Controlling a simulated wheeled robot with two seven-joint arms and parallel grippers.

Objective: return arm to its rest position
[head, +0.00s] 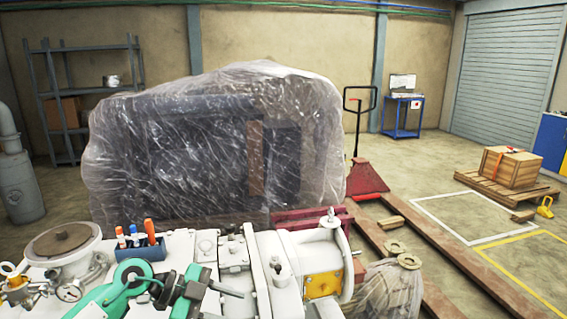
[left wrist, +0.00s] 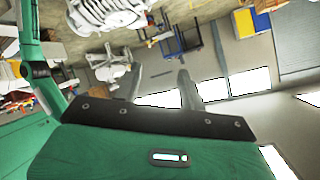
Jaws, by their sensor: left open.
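My left gripper (left wrist: 160,70) shows in the left wrist view, with its two grey fingers apart and nothing between them. Its green housing fills the bottom of that view. In the head view my green left arm and the dark gripper reach in at the bottom left, over or in front of the white pump assembly (head: 285,258). I cannot tell how much room is between them. My right arm and right gripper are not in view.
A blue holder (head: 140,253) with several orange- and blue-topped items stands on the white machine. Behind is a large plastic-wrapped machine (head: 215,150). A red pallet jack (head: 366,180) and a wooden crate (head: 511,168) stand farther right.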

